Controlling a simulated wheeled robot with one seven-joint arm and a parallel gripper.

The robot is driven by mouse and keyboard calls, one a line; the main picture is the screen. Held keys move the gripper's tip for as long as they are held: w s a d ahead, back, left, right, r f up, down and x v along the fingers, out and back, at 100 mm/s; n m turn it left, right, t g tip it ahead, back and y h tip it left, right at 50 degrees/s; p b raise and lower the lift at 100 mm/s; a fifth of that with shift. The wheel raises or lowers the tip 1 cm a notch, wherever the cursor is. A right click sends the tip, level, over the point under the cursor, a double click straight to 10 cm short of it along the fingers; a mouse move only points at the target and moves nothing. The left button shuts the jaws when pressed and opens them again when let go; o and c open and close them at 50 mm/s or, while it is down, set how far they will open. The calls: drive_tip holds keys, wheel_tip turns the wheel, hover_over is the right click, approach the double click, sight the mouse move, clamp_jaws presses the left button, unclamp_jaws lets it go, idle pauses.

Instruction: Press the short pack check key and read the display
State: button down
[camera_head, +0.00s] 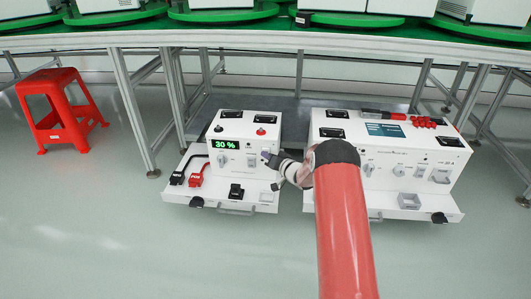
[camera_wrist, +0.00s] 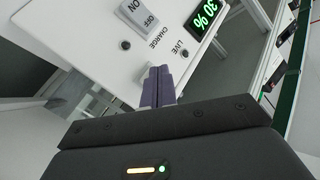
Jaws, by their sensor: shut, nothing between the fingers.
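My gripper (camera_head: 271,158) is in front of the right part of that unit's front panel. In the wrist view its purple fingers (camera_wrist: 158,87) are shut and empty, close to the white panel. I cannot tell whether they touch it. An ON/OFF rocker switch (camera_wrist: 137,15) and small dark round parts by the CHARGE and LIVE labels show. I cannot make out a short pack check label.
A second white unit (camera_head: 385,185) with red parts on top stands at the right. Black and red connectors (camera_head: 196,180) lie on the left unit's shelf. A red stool (camera_head: 60,110) stands at the left. Metal table legs (camera_head: 133,115) frame the units; the front floor is clear.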

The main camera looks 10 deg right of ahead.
drive_tip(key=shift+s+a, duration=0.15)
drive_tip(key=shift+s, duration=0.5)
drive_tip(key=s, duration=0.1)
drive_tip(key=s+a, duration=0.1)
drive_tip(key=s, duration=0.2)
drive_tip(key=shift+s+a+p, duration=0.3)
drive_tip(key=shift+s, duration=0.05)
idle(0.3)
wheel_tip(320, 180, up, 14)
drive_tip(key=s+d+h+p, duration=0.2)
drive_tip(key=h+p, duration=0.1)
drive_tip(key=h, duration=0.1)
drive_tip(key=s+d+r+g+h+p, duration=0.1)
drive_tip(key=s+r+g+h+p, duration=0.2)
drive_tip(key=s+r, duration=1)
drive_tip(key=s+a+r+g+p, duration=0.1)
drive_tip(key=s+r+g, duration=0.1)
drive_tip(key=s, duration=0.8)
drive_tip(key=s+a+r+n+g+p, duration=0.1)
drive_tip(key=s+r+g, duration=0.1)
drive_tip(key=s, duration=0.9)
drive_tip(key=s+a+r+n+g+p, duration=0.1)
drive_tip(key=s+r+g, duration=0.1)
drive_tip(key=s, duration=0.8)
drive_tip(key=shift+s+a+r+p, duration=0.25)
drive_tip(key=shift+s+r+p, duration=0.1)
drive_tip(key=shift+s+r, duration=0.1)
